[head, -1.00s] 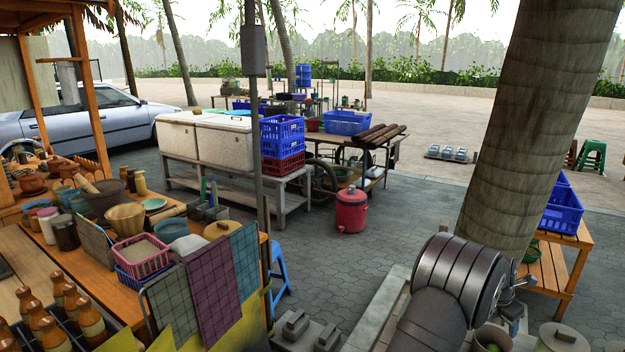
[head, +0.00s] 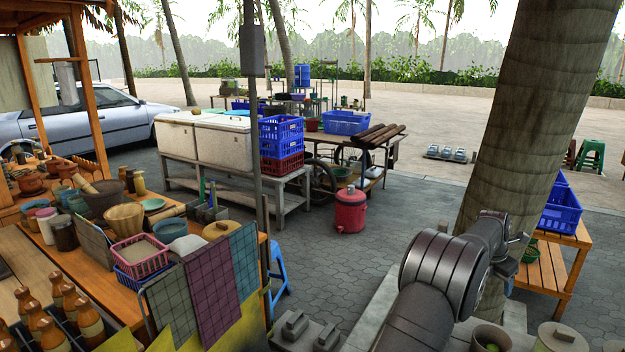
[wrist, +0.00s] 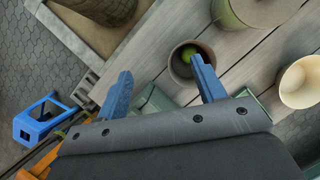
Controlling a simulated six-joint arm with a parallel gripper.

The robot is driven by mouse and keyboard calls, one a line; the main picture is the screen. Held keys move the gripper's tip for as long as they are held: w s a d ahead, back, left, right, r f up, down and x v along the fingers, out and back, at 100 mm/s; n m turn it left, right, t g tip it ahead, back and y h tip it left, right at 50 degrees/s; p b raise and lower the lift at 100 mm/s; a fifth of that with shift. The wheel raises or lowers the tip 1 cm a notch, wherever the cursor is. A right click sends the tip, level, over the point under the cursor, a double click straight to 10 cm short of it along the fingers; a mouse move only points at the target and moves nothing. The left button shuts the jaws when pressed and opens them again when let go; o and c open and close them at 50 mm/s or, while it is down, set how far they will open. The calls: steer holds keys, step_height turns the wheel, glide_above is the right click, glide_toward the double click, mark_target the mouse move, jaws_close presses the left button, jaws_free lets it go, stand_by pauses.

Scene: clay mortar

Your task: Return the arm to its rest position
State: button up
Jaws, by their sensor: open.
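My gripper (wrist: 161,66) shows in the wrist view with its two blue fingers wide apart and nothing between the tips. It points down over a grey plank surface (wrist: 228,58). A brown pot (wrist: 172,66) with a green round fruit (wrist: 187,55) inside lies below, near the right finger; the gripper does not appear to hold it. In the head view my dark arm rises at the lower right, in front of the tree trunk, with the wrist bent over to the right. The fingers are hard to make out there.
A cream bowl (wrist: 298,82) and a green container (wrist: 255,10) stand on the planks. In the head view, the thick trunk (head: 530,110) stands close behind my arm. A wooden shelf (head: 545,268) with blue crates (head: 562,210) is at right. Open paving (head: 390,225) lies left of my arm.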

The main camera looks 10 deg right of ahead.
steer(key=w+a+r, duration=0.4)
steer(key=w+r, duration=0.2)
steer(key=r, duration=0.3)
steer(key=w+a+r+n, duration=0.1)
steer(key=w+a+r, duration=0.3)
steer(key=r, duration=0.6)
steer(key=shift+w+a+n+t, duration=0.2)
steer(key=shift+w+n+t, duration=0.1)
steer(key=shift+w, duration=1)
steer(key=shift+r, duration=0.1)
steer(key=shift+r, duration=0.1)
